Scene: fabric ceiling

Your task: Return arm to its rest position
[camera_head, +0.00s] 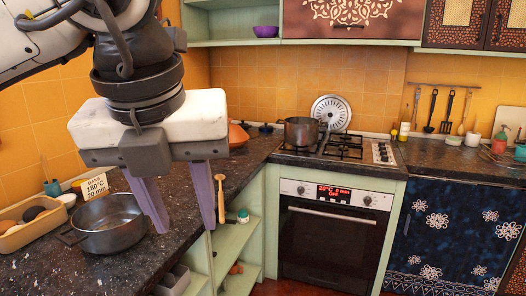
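My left gripper (185,228) hangs down in the upper left of the head view, on the arm that comes in from the left. Its two purple fingers are spread apart with nothing between them. The fingers are in front of the dark counter, close to the right side of a metal pot (109,222) in the picture. I cannot tell whether a finger touches the pot. The arm and gripper body hide part of the tiled wall and counter behind them. My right gripper is not in view.
A tray (14,240) of round items and a card (95,186) reading "BAKE 180°C 20 min" are on the left counter. Another pot (301,130) sits on the hob above the closed oven (331,243).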

